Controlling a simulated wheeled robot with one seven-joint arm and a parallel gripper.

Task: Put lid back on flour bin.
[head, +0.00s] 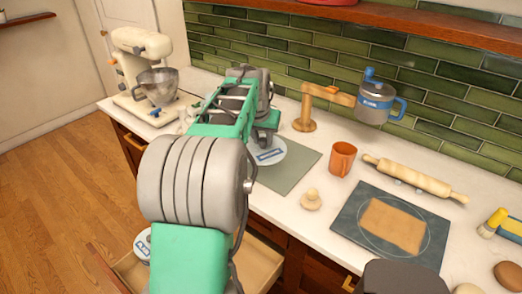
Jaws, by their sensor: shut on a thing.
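A white round lid with a blue-framed label (270,155) shows over the grey-green mat (298,172) on the counter. My gripper (265,138) is directly above it and shut on it. The fingertips are mostly hidden by my arm, and I cannot tell whether the lid touches the mat. A second white round thing with a blue mark (143,243) shows in the open drawer at the lower left, partly hidden by my arm. It may be the flour bin, but its opening is not visible.
A cream stand mixer (132,65) stands at the left. An orange mug (342,158), wooden stamp (311,200), rolling pin (412,178) and dough (395,224) on a dark mat are at the right. The drawer (262,262) is open.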

